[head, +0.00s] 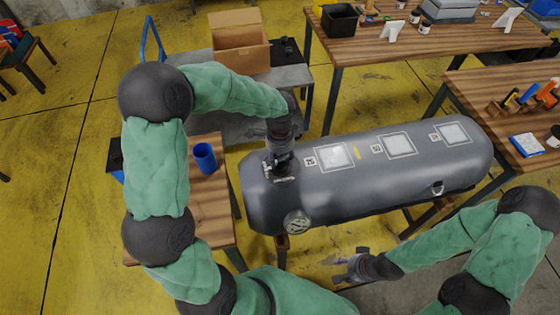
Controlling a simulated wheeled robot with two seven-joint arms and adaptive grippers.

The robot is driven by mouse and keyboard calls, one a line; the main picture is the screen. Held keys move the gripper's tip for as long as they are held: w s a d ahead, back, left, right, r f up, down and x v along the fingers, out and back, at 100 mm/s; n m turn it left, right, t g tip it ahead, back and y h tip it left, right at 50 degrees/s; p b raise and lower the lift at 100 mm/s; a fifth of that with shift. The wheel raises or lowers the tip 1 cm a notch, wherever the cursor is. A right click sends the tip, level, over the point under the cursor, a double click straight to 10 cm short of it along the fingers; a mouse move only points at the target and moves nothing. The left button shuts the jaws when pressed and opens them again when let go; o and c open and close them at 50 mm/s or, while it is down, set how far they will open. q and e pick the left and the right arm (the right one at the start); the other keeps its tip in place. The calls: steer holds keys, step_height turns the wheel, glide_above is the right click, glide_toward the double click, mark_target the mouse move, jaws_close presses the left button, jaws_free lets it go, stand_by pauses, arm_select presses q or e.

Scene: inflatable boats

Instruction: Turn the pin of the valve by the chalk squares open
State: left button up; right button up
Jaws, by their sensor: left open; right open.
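A grey inflatable boat tube (330,205) lies across a stand in the middle of the head view. Three pale chalk squares (398,145) are in a row along its top, each with a small label on its left. My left gripper (279,172) is open over the tube's left end, left of the first square. Small metallic parts show around its fingertips. The gripper covers the spot, so I cannot make out the valve or its pin clearly. My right gripper (338,267) is open and empty in front of the tube, below its lower edge.
A blue cup (204,158) stands on the wooden table at left. A cardboard box (238,42) is on the grey cart behind. Tables with tools stand at back and right.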

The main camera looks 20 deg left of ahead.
arm_select(q)
steer(key=shift+f, duration=0.6)
jaws_close()
